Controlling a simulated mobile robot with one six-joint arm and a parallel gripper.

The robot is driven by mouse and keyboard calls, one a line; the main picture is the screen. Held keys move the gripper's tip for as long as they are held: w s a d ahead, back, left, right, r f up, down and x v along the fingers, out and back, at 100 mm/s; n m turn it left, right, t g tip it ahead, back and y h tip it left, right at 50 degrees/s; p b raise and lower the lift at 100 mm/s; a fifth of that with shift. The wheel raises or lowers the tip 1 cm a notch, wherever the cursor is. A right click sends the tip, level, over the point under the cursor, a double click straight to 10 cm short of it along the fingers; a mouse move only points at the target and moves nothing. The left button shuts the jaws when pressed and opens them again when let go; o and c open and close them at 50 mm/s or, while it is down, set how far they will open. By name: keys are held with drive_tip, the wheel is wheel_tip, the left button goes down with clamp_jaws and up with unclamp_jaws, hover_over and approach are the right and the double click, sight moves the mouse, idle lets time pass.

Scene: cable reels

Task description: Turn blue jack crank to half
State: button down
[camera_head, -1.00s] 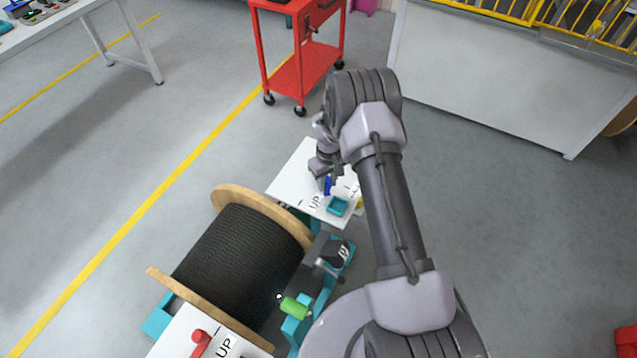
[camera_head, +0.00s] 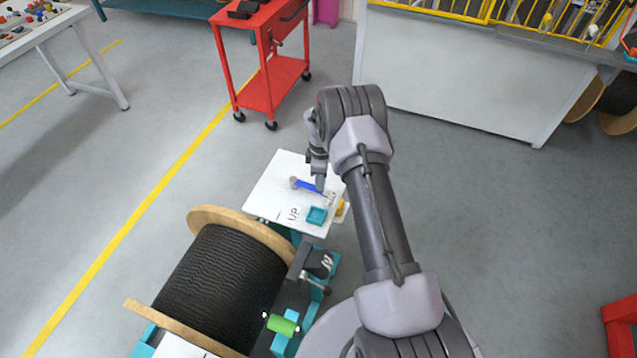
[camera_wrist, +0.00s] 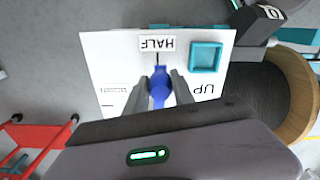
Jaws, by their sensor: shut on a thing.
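The blue jack crank (camera_head: 306,185) lies over a white panel (camera_head: 268,190) beyond the cable reel. In the wrist view the blue crank (camera_wrist: 160,88) stands between the two fingers of my gripper (camera_wrist: 160,92), which is shut on it. Its tip points at a short line under the HALF label (camera_wrist: 157,43). The UP label (camera_wrist: 204,90) is at the right of the panel, and another small label (camera_wrist: 108,90) is at the left. In the head view my gripper (camera_head: 319,184) is at the crank's right end and partly hides it.
A teal square tray (camera_wrist: 206,57) sits on the panel beside the HALF label. The black cable reel (camera_head: 220,285) with wooden flanges stands close by, with a green handle (camera_head: 283,325) near it. A red cart (camera_head: 270,85) stands behind on open grey floor.

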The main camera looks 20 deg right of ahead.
drive_tip(key=shift+w+d+n, duration=0.15)
drive_tip(key=shift+w+n, duration=0.1)
drive_tip(key=shift+n, duration=0.05)
drive_tip(key=c, duration=1.1)
unclamp_jaws()
drive_tip(key=shift+o, duration=0.2)
drive_tip(key=shift+r, duration=0.1)
wheel_tip(320, 180, up, 17)
drive_tip(key=p, duration=0.5)
drive_tip(key=shift+p, duration=0.35)
drive_tip(key=shift+r, duration=0.1)
